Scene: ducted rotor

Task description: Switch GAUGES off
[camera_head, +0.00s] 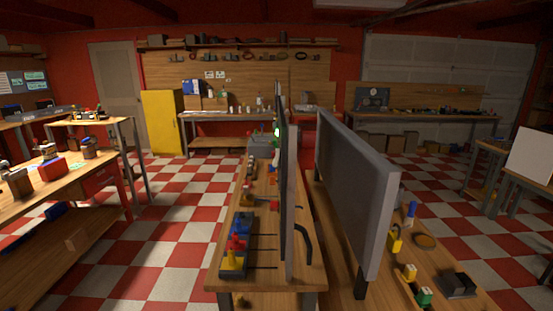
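No label reading GAUGES can be made out, and I cannot tell which object is its switch. Neither of my grippers is in view. On the centre workbench (262,230), a dark base with yellow, red and blue parts (235,254) sits near the front left corner. Small items stand in a row behind it. A grey box (262,147) is at the bench's far end, with a small green spot (277,131) beside it. The upright panels hide part of the bench top.
A thin upright panel (287,190) and a wide grey panel (356,195) stand on the centre benches. A left bench (60,190), a yellow cabinet (162,122) and a white board (531,155) stand around. The checkered floor (175,235) is clear left of centre.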

